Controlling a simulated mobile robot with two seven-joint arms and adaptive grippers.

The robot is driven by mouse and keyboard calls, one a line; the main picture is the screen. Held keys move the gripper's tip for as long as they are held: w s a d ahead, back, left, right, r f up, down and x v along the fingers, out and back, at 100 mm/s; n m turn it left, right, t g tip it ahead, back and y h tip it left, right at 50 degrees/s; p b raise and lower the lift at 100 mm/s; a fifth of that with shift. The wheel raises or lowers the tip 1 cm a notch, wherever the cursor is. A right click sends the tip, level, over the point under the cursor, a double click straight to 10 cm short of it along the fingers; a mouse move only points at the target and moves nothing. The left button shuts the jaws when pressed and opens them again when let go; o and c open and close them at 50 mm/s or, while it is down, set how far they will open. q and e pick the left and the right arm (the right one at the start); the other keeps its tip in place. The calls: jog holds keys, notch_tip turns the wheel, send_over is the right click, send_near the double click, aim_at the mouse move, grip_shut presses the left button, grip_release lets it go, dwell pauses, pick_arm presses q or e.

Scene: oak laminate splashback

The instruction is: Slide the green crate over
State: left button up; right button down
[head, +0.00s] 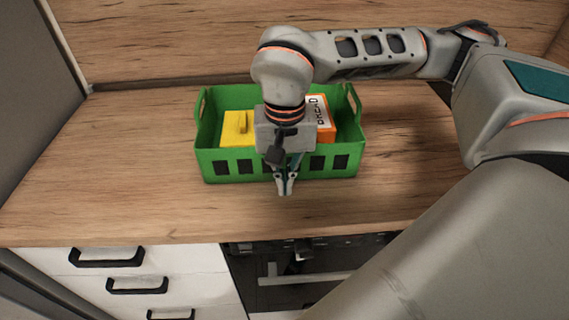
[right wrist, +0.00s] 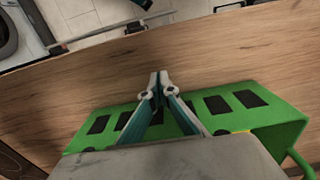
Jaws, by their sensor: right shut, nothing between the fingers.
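The green crate (head: 225,165) stands upright on the wooden counter, toward its back edge, with dark slots along its front wall. It holds a yellow box (head: 238,127) and an orange and white box (head: 325,120) with lettering. My right gripper (head: 285,192) points down just in front of the crate's front wall, shut and empty, and hides the middle of the crate. In the right wrist view the shut fingertips (right wrist: 160,74) lie in front of the crate's slotted wall (right wrist: 278,115). I cannot tell whether they touch it. My left gripper is not in view.
The wooden counter (head: 110,165) is bare to the left of the crate and in front of it. A wooden splashback (head: 170,40) rises behind. White drawers (head: 150,262) with dark handles lie below the front edge. My right arm covers the right side.

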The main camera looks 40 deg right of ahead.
jog(key=shift+w+d+f+p, duration=0.15)
jog(key=shift+w+d+f, duration=0.1)
jog(key=shift+w+d, duration=0.45)
jog(key=shift+w+d+f+p, duration=0.2)
jog(key=shift+w+d, duration=0.15)
jog(key=shift+w, duration=0.6)
jog(key=w+d, duration=0.1)
jog(key=w+d+p, duration=0.1)
jog(key=w, duration=0.1)
jog(key=w+d+p, duration=0.1)
jog(key=shift+w+r, duration=0.2)
jog(key=shift+w, duration=0.1)
jog(key=shift+w+d+f, duration=0.1)
jog(key=shift+w+f, duration=0.05)
jog(key=shift+w, duration=0.05)
